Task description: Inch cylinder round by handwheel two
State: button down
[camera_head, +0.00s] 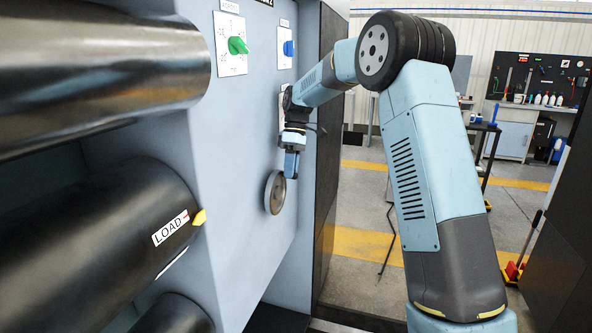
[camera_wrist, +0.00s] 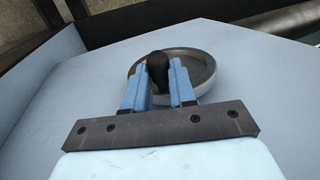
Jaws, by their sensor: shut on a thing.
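The handwheel (camera_head: 275,193) is a grey metal disc on the machine's light blue side panel. In the wrist view the handwheel (camera_wrist: 203,68) shows its rim and a dark knob (camera_wrist: 158,70) on it. My gripper (camera_head: 291,165) reaches down to the wheel's upper part. In the wrist view my gripper (camera_wrist: 160,82) has its blue fingers on both sides of the knob, shut on it. The black cylinder (camera_head: 95,235) carries a white LOAD label (camera_head: 170,228) with a red mark. A yellow pointer (camera_head: 199,217) on the panel edge sits just right of the label.
A green knob (camera_head: 238,45) and a blue knob (camera_head: 289,48) are on the panel above the wheel. A shiny metal roller (camera_head: 100,75) lies above the black cylinder. Open floor (camera_head: 350,215) with yellow stripes lies to the right, with a workbench (camera_head: 507,135) at the back.

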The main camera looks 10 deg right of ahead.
jog(key=shift+s+d+f, duration=0.1)
jog(key=shift+f, duration=0.05)
jog(key=c, duration=0.9)
grip_release()
jog(key=shift+r, duration=0.2)
jog(key=shift+r, duration=0.25)
jog(key=shift+v, duration=3.4)
